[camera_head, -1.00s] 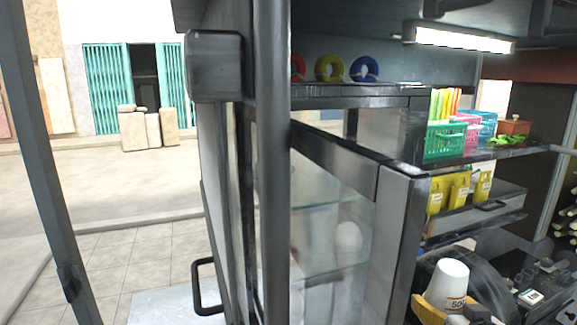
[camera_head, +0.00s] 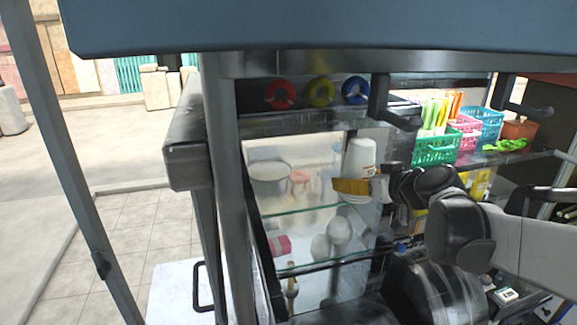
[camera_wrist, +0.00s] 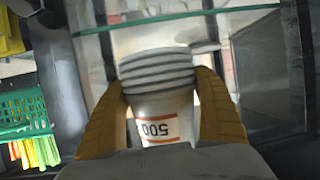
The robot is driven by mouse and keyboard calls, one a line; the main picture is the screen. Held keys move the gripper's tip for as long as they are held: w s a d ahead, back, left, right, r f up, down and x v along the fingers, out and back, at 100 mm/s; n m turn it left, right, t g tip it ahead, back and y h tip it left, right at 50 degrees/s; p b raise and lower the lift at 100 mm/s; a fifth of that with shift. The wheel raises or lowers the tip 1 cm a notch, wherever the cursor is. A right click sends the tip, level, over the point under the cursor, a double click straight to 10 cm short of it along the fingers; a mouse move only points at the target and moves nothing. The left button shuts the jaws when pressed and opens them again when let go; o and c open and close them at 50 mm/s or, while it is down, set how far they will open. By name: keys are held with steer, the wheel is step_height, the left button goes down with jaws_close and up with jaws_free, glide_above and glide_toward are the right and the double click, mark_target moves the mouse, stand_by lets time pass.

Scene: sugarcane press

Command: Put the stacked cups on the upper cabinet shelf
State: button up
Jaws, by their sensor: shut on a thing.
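The stacked cups (camera_head: 358,160) are white, and their nested rims and an orange-framed "500" label show in the wrist view (camera_wrist: 158,95). My gripper (camera_head: 352,186) has yellow fingers, which also show in the wrist view (camera_wrist: 163,112), shut on the stack from both sides. In the head view the stack is upside down, rims low, in front of the cabinet (camera_head: 290,210) at about the height of its upper glass shelf (camera_head: 300,208). I cannot tell whether the cups are inside the cabinet or touching the shelf. A bowl-like item (camera_head: 269,170) shows on or behind that shelf.
A lower glass shelf (camera_head: 325,262) has white rounded items (camera_head: 339,232) and a pink item (camera_head: 281,246) above it. A dark post (camera_head: 222,190) borders the cabinet's left. Green (camera_head: 436,149) and pink baskets stand on a counter to the right.

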steer(key=p, duration=0.1)
glide_above(330, 188)
step_height(330, 188, down, 2)
steer(key=shift+f, duration=0.1)
steer(key=shift+s+f, duration=0.15)
steer(key=shift+f, duration=0.5)
step_height(330, 188, down, 3)
steer(key=shift+r, duration=0.2)
steer(key=shift+w+f+p, duration=0.3)
steer(key=shift+f+p, duration=0.1)
steer(key=shift+f, duration=0.15)
steer(key=shift+s, duration=0.1)
